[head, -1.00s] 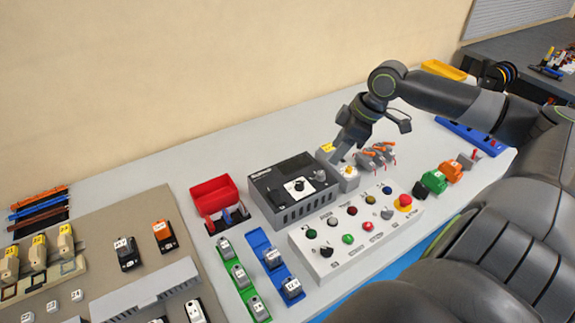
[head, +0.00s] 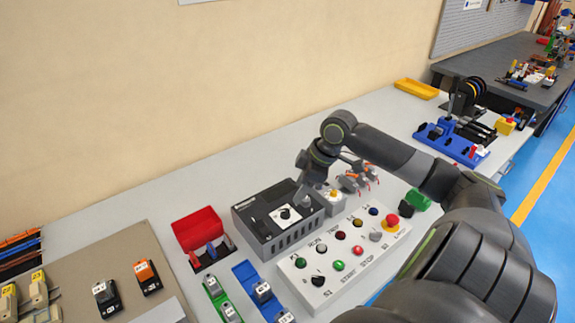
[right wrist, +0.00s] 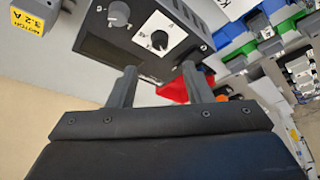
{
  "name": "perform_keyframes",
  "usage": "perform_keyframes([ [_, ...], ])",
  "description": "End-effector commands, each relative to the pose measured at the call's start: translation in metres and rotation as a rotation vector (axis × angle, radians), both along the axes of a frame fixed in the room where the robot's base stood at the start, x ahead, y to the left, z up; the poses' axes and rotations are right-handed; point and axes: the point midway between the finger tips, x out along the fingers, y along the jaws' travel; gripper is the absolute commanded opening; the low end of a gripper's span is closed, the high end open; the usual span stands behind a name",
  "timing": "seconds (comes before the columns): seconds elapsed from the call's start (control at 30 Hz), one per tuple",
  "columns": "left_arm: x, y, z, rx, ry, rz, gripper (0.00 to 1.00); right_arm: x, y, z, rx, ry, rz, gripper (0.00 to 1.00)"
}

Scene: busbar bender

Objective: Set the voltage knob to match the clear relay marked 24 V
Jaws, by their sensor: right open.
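The dark grey box (head: 252,232) carries a black knob on a white dial plate (head: 285,214). In the right wrist view, the black knob (right wrist: 159,40) and a grey knob (right wrist: 119,13) show on the box face. My right gripper (head: 303,197) is over the right part of the box, pointing down. Its two fingers (right wrist: 157,72) are apart and empty, with the black knob beyond the gap between them. My left gripper is out of view.
A button panel (head: 324,285) with several coloured buttons lies in front of the box. A red bin (head: 197,229) stands left of it. A yellow-labelled module (head: 335,197) and orange-tipped parts (head: 355,180) sit close right of my gripper.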

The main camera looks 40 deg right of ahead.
Motion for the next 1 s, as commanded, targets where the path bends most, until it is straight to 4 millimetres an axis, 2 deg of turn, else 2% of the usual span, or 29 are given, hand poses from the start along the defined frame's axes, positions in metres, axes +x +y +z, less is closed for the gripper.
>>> perform_keyframes([
  [0.4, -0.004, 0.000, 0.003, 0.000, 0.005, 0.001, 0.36, 0.018, 0.016, -0.056, 0.005, 0.000, 0.000, 0.45],
  [0.6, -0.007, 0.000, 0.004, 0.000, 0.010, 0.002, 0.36, 0.025, 0.021, -0.078, 0.004, 0.000, 0.000, 0.45],
  [0.8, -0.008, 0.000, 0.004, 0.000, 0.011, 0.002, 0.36, 0.028, 0.023, -0.086, 0.001, 0.001, 0.000, 0.45],
  [1.0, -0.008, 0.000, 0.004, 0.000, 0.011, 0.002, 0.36, 0.028, 0.023, -0.087, 0.000, 0.000, 0.001, 0.45],
])
